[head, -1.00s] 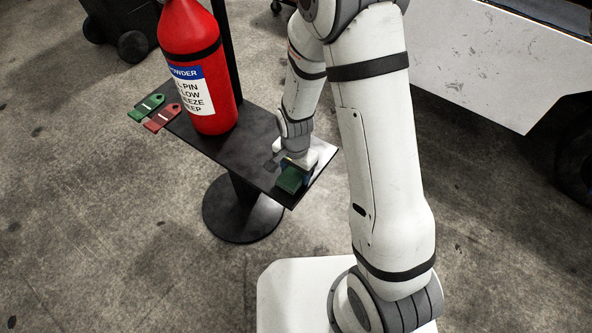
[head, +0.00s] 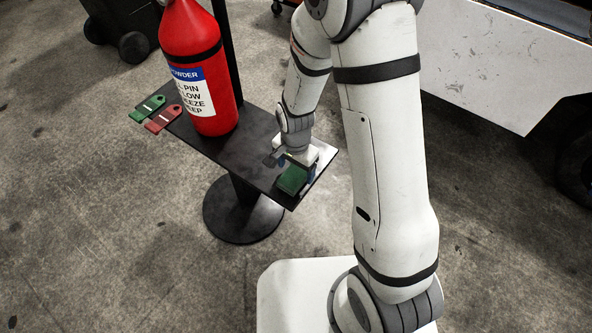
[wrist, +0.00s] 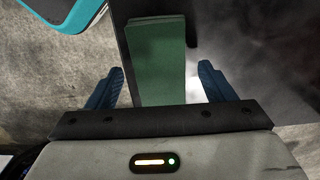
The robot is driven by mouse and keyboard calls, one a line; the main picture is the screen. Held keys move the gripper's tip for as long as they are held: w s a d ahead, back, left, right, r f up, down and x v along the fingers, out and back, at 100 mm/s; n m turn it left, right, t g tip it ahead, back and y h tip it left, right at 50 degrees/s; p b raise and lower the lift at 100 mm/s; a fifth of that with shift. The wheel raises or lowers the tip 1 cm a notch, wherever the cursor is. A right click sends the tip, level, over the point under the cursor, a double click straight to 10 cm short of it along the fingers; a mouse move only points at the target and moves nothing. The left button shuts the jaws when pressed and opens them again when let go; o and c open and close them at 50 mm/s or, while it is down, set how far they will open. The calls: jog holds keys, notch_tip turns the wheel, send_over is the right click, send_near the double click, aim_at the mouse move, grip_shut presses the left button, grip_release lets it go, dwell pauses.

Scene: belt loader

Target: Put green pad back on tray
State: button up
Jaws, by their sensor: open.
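The green pad (head: 292,180) lies at the near right end of the dark tray (head: 250,150) on a pedestal. My gripper (head: 287,166) is at that end of the tray, right by the pad. In the wrist view the pad (wrist: 157,60) reaches in between the two blue fingers of my gripper (wrist: 160,88). The fingers are apart, with a gap on each side of the pad. The pad's near end is hidden behind the gripper body.
A red extinguisher (head: 196,75) stands on the tray. A green tag (head: 148,108) and a red tag (head: 163,119) stick out at its left edge. A teal-edged object (wrist: 75,15) shows at the wrist view's top left. Concrete floor surrounds the pedestal.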

aim_at(296, 173)
notch_tip(296, 173, up, 10)
jog(key=p, duration=0.1)
jog(key=s+d+r+n+t, duration=0.1)
jog(key=s+d+r+n, duration=0.2)
jog(key=s+d+r, duration=0.3)
jog(key=s+d+r+n+t, duration=0.1)
jog(key=s+d+r+n, duration=0.3)
jog(key=r, duration=0.6)
jog(key=shift+s+d+n, duration=0.3)
jog(key=shift+s+d, duration=0.55)
jog(key=shift+d, duration=0.4)
